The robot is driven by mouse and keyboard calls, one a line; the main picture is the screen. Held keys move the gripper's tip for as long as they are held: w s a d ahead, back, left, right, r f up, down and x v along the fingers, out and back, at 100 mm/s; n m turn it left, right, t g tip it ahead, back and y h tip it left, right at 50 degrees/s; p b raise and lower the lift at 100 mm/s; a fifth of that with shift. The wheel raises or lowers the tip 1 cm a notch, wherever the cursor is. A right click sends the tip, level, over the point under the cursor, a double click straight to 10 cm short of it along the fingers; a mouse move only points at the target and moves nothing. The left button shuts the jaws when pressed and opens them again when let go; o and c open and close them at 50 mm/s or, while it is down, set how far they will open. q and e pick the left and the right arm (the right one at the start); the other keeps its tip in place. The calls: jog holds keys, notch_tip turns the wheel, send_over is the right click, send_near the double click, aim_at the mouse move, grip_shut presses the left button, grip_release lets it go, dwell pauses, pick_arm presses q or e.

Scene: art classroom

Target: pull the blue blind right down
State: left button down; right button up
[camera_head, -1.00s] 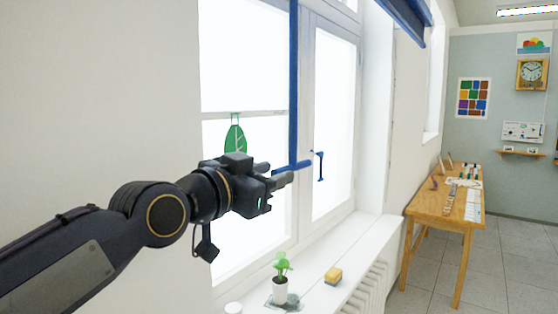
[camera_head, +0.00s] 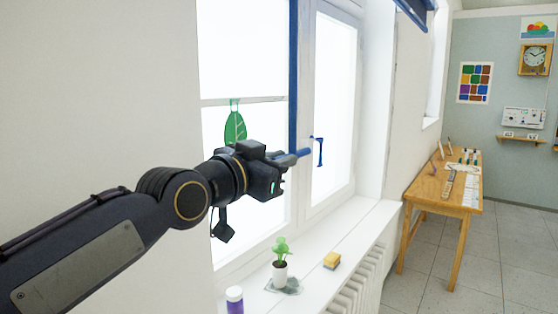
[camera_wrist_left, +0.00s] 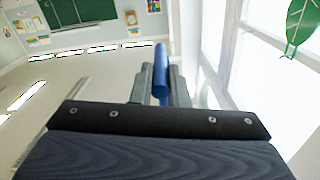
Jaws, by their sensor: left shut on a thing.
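A long blue strip (camera_head: 293,75) hangs in front of the window frame, down to a short blue bar (camera_head: 293,155). My left gripper (camera_head: 278,162) is shut on this blue bar, which sticks out past the fingers. In the left wrist view the bar (camera_wrist_left: 161,75) lies between the two fingers. Whether the strip and bar join is hidden by the gripper. My right gripper is out of view.
A blue window handle (camera_head: 319,151) is just right of the bar. A green leaf ornament (camera_head: 235,127) hangs on the glass. The sill below holds a potted plant (camera_head: 281,262), a yellow sponge (camera_head: 332,260) and a purple bottle (camera_head: 235,299). A wooden table (camera_head: 440,190) stands farther right.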

pick_arm(q)
notch_tip(320, 180, down, 50)
jog(key=b, duration=4.5)
jog(key=shift+b, duration=0.4)
jog(key=shift+r, duration=0.1)
jog(key=c, duration=1.4)
grip_release()
jog(key=shift+r, duration=0.1)
jog(key=shift+s, duration=0.1)
jog(key=b+v, duration=0.4)
jog(key=v, duration=0.3)
jog(key=shift+s+a, duration=0.25)
jog(key=shift+s, duration=0.05)
